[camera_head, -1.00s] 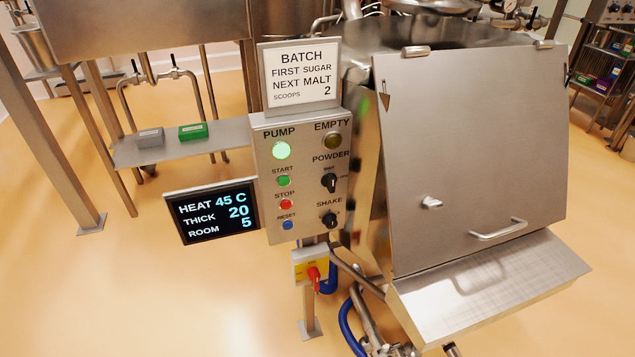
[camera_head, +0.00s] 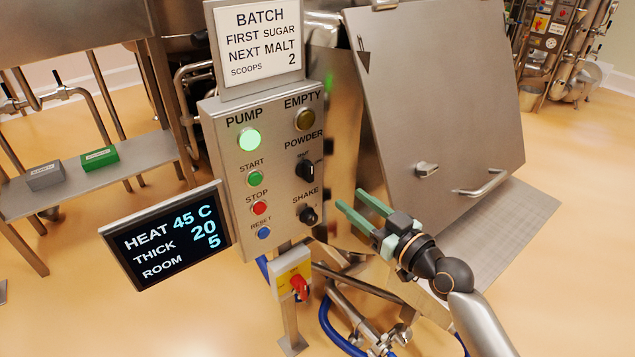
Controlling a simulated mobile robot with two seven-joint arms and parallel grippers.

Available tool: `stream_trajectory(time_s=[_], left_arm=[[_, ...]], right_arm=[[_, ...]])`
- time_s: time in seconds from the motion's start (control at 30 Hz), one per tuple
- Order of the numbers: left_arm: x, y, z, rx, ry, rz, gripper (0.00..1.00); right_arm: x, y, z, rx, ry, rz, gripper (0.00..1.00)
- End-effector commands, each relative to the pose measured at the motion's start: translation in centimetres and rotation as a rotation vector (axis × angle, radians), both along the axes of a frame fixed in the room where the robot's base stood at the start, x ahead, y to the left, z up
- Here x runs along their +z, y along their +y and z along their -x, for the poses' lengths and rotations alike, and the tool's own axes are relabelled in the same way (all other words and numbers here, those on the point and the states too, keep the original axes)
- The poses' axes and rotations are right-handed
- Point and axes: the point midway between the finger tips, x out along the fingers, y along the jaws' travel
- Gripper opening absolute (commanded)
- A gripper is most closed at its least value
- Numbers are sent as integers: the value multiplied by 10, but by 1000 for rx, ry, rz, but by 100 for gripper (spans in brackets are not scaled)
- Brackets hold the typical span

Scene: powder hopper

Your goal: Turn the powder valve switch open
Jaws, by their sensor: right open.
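The powder valve switch (camera_head: 306,169) is a black rotary knob under the label POWDER on the grey control panel (camera_head: 233,193). Its pointer direction is too small to tell surely. My right gripper (camera_head: 355,210) has green fingers spread apart and empty. It is to the lower right of the powder switch, apart from it, with its fingers pointing left toward the panel's right side. The SHAKE knob (camera_head: 308,215) sits below the powder switch and is nearer the fingertips. My left gripper is not in view.
A lit green PUMP lamp (camera_head: 249,139), START, STOP and RESET buttons share the panel. A display screen (camera_head: 168,240) stands at its lower left. The steel hopper lid (camera_head: 440,100) with a handle (camera_head: 484,184) is close to my right arm. A red-handled yellow switch (camera_head: 298,283) is below.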

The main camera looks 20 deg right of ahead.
Motion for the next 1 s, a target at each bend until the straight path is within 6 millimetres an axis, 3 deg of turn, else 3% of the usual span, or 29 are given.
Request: stream_trajectory(time_s=[0.6, 0.8, 1.0], left_arm=[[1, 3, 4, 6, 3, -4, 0], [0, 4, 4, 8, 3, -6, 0], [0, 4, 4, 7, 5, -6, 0]], right_arm=[[1, 36, -94, 1, 3, -5, 50], [0, 41, -110, 0, 3, -3, 50], [-1, 42, -114, 0, 4, -2, 50]])
